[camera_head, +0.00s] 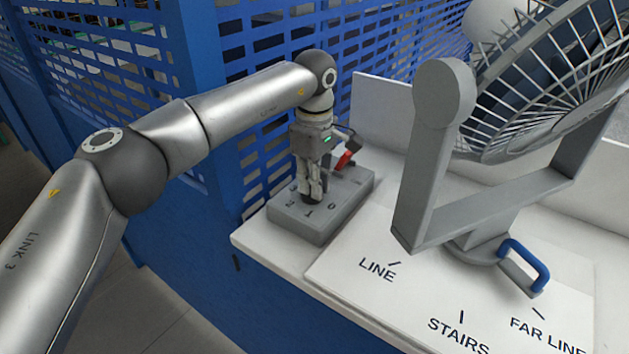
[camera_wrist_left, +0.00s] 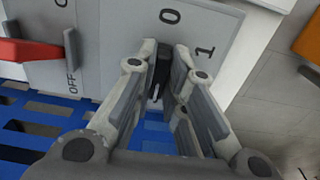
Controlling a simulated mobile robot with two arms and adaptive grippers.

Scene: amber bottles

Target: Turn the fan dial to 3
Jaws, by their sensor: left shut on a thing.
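The fan (camera_head: 540,80) stands on the white table on a grey bracket. A grey control box (camera_head: 315,222) with numbers on its top sits at the table's left corner. My left gripper (camera_head: 312,196) points down onto this box. In the left wrist view its fingers (camera_wrist_left: 160,90) are shut on a dark dial (camera_wrist_left: 162,62). The digits 0 and 1 show on the box face (camera_wrist_left: 195,20) beside the dial. The fingers hide much of the dial, and I cannot tell which number it points to. My right gripper is not in view.
A red lever (camera_head: 346,159) stands on the box just behind my gripper; it also shows in the left wrist view (camera_wrist_left: 30,50) near an OFF label. A blue handle (camera_head: 527,262) is at the fan's base, near the labels LINE, STAIRS and FAR LINE. Blue mesh panels (camera_head: 260,60) stand behind.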

